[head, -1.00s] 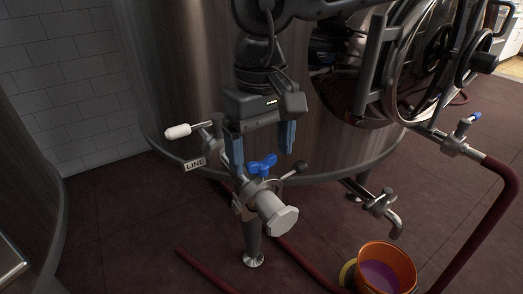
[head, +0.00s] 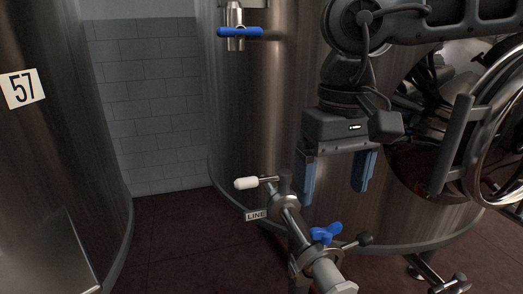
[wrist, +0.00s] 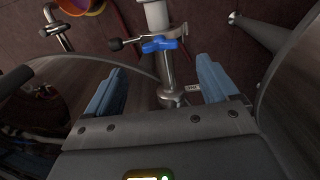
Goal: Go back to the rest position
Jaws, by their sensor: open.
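My gripper (head: 338,178) hangs open and empty in front of the large steel tank (head: 255,110), its two blue fingers pointing down and spread apart. Below it in the head view is the pipe fitting with a blue wing handle (head: 326,233), a white-gripped lever (head: 247,183) and a "LINE" tag (head: 256,215). The fingers are above this fitting and appear apart from it. In the wrist view, the blue wing handle (wrist: 160,44) shows beyond the gap between the open fingers (wrist: 158,85).
A second tank marked 57 (head: 22,88) stands at the left. A blue-handled valve (head: 240,32) is at the top. A round hatch with bars (head: 450,130) is close at the right. The wrist view shows a bucket (wrist: 75,7). Dark red floor (head: 170,235) is bare between the tanks.

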